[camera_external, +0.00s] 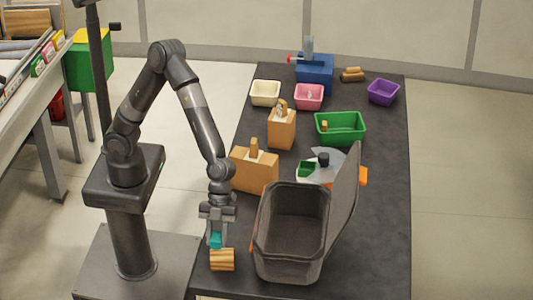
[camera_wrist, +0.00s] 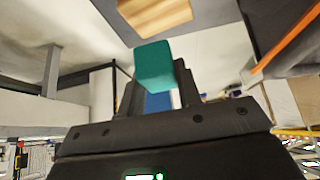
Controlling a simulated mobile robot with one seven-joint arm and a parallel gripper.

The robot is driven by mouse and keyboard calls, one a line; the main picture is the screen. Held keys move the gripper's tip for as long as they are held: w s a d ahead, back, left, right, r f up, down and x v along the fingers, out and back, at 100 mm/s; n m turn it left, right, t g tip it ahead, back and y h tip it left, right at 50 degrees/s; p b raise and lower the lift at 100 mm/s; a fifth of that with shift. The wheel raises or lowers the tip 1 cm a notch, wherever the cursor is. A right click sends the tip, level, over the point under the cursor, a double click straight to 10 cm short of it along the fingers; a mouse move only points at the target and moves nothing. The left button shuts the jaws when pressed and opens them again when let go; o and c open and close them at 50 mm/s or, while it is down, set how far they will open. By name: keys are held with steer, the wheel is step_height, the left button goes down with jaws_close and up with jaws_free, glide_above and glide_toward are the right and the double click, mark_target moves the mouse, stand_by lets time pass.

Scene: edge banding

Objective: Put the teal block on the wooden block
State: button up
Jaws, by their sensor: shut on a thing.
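My gripper (camera_external: 216,235) is low at the left front of the dark table and is shut on the teal block (camera_external: 216,241). In the wrist view the teal block (camera_wrist: 154,64) sits between the two fingers of my gripper (camera_wrist: 155,85). The wooden block (camera_external: 222,260) stands at the table's left front edge, just below the teal block in the picture. In the wrist view the wooden block (camera_wrist: 155,14) shows at the top edge, partly cut off. A small gap seems to show between the blocks there; contact is hard to tell.
A grey bin (camera_external: 292,226) with a raised lid (camera_external: 345,195) stands just right of my gripper. Wooden boxes (camera_external: 254,170) stand behind it. A green tray (camera_external: 341,127) and small bins are farther back. The table's right side (camera_external: 385,220) is clear.

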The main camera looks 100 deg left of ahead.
mark_target(222, 254)
steer(key=shift+w+a+f, duration=0.25)
steer(key=shift+w+f, duration=0.15)
steer(key=shift+w, duration=0.15)
steer(key=shift+f, duration=1.95)
steer(key=shift+f, duration=0.15)
steer(key=o, duration=1)
steer(key=shift+c, duration=0.2)
steer(key=v, duration=1.2)
steer(key=s+a+r+n+t+y, duration=0.2)
steer(key=s+a+r+n, duration=0.2)
steer(key=a, duration=0.6)
steer(key=s+a+r+n+t+y, duration=0.1)
steer(key=s+a+r+n+y, duration=0.1)
steer(key=s+a+n, duration=0.6)
steer(key=s+a+r+n+t+y, duration=0.2)
steer(key=s+a+r+n, duration=0.3)
steer(key=a, duration=0.8)
steer(key=s+n, duration=0.1)
steer(key=s, duration=0.2)
steer(key=shift+r+t+y, duration=0.3)
steer(key=shift+r, duration=0.05)
